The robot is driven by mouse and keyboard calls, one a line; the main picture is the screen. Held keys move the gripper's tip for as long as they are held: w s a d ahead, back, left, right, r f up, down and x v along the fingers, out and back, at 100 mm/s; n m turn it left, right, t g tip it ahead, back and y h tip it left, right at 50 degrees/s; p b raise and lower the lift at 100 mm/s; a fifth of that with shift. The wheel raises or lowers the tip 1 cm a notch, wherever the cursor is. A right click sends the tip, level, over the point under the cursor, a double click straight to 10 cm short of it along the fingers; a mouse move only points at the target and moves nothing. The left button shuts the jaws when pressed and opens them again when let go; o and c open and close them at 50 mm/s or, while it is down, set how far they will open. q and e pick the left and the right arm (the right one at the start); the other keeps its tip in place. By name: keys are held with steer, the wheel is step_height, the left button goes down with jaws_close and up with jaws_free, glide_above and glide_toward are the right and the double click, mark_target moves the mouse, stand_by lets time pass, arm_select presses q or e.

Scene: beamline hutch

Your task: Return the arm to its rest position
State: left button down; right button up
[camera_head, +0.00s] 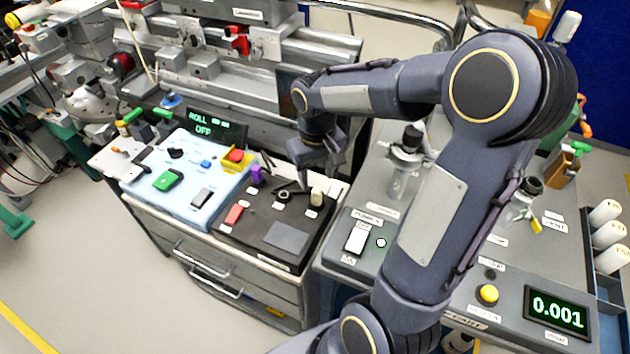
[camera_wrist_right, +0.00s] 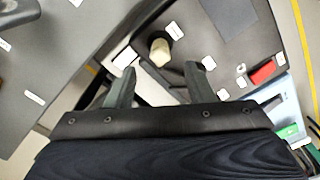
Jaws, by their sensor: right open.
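My right arm (camera_head: 430,215) rises from the bottom of the head view, bends at the elbow and reaches left. Its gripper (camera_head: 318,178) points down over the back right part of the black panel (camera_head: 270,215). The gripper is open and empty. In the right wrist view its two fingers (camera_wrist_right: 162,72) are spread, with a cream cylindrical knob (camera_wrist_right: 160,52) showing beyond and between the tips. That knob also shows in the head view (camera_head: 317,195), close to the gripper. I cannot tell the exact gap between them. My left gripper is not in view.
A light blue panel (camera_head: 140,190) with a green switch (camera_head: 168,180) lies left of the black panel. Right is a grey cart with a glass vessel (camera_head: 400,180), a yellow button (camera_head: 488,293) and a display reading 0.001 (camera_head: 557,312). Rail equipment (camera_head: 180,60) stands behind. Floor at lower left is clear.

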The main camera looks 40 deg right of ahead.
steer(key=shift+s+a+r, duration=0.1)
steer(key=shift+r, duration=0.4)
steer(key=s+a+r+t+y, duration=0.2)
steer(key=s+a, duration=0.3)
steer(key=s, duration=0.2)
steer(key=s+a+r+t+y, duration=0.1)
steer(key=s+a+r+t, duration=0.1)
steer(key=s+a, duration=0.4)
steer(key=shift+s+a+r+t+y, duration=0.2)
steer(key=shift+s+r+t+y, duration=0.15)
steer(key=shift+s+t, duration=0.45)
